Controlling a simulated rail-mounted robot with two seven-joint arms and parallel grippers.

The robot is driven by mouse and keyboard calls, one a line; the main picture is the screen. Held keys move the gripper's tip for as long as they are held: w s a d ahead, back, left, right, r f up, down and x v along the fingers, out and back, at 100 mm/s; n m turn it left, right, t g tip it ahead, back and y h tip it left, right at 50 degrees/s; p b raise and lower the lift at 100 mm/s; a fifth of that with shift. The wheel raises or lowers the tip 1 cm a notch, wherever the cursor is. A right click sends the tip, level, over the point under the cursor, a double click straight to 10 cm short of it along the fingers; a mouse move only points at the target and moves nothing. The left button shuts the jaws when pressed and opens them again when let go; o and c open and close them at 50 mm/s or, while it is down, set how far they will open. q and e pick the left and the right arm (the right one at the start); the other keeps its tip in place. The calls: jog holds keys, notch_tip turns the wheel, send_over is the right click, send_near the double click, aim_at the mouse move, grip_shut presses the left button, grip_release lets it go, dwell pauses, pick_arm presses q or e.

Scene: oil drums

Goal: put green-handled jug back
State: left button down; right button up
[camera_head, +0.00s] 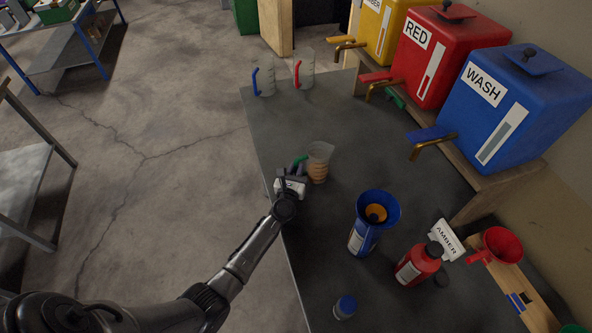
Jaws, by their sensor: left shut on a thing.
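The green-handled jug (320,153) is clear, with an amber-brown content in its lower part. It is upright at the left part of the dark bench (288,126). Its green handle points left. My left gripper (299,178) is at the handle side of the jug and shut on it, partly covering the handle. Whether the jug touches the bench cannot be told. My right gripper is out of view.
A blue-handled jug (265,80) and a red-handled jug (305,70) stand at the bench's far end. Red (437,52) and blue (520,105) drums with taps line the right. A blue funnel (388,202) on a bottle and a red bottle (415,267) stand nearer.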

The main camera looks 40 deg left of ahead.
pick_arm(q)
jog(key=c, duration=1.1)
grip_release()
jog(key=shift+f, duration=0.1)
jog(key=shift+r+p, duration=0.3)
jog(key=shift+p, duration=0.05)
jog(key=v, duration=1)
jog(key=shift+s+d+f, duration=0.15)
jog(key=shift+s, duration=0.15)
jog(key=shift+s+d, duration=0.35)
jog(key=shift+s, duration=0.25)
